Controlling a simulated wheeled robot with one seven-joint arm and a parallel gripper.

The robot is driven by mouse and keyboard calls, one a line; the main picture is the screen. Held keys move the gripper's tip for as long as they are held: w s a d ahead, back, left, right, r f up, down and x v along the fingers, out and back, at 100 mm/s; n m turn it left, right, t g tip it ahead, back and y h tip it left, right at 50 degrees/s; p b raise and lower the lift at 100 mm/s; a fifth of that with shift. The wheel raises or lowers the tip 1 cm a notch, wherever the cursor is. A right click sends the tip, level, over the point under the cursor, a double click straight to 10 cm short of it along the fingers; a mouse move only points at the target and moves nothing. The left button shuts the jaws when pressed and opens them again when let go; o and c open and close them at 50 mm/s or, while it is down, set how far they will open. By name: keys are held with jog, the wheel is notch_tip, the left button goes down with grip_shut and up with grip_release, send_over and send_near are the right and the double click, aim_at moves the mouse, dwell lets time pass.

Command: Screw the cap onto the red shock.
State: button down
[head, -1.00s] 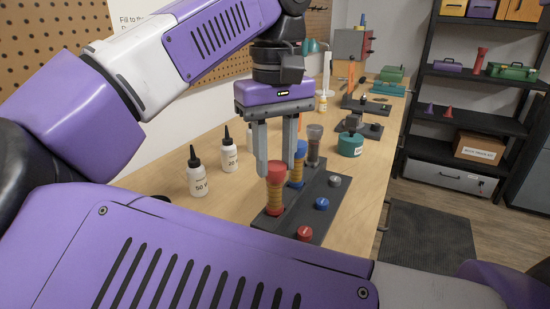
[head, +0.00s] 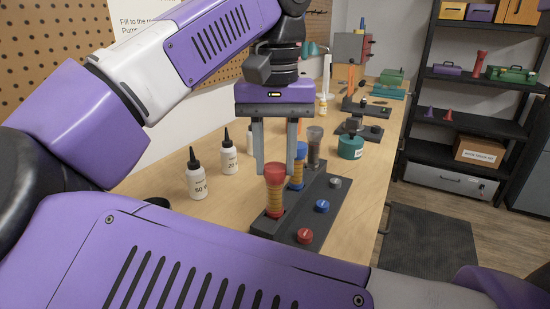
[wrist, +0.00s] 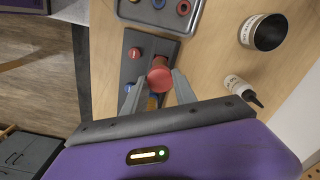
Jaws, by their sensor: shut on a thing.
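The red shock (head: 275,178) stands upright at the near left of a dark stand (head: 268,230), with a red top and a yellow coil. My gripper (head: 275,165) points down with its fingers at either side of the shock's red top, shut on it. In the wrist view the shock's red top (wrist: 160,76) lies between my fingertips (wrist: 158,80).
A blue shock (head: 300,152) and a grey shock (head: 314,140) stand behind the red one. White bottles (head: 196,178) stand to the left. A grey tray (wrist: 197,22) shows in the wrist view.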

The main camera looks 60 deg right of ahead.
jog(key=c, duration=0.9)
grip_release()
jog(key=shift+r+p, duration=0.75)
jog(key=shift+r, duration=3.15)
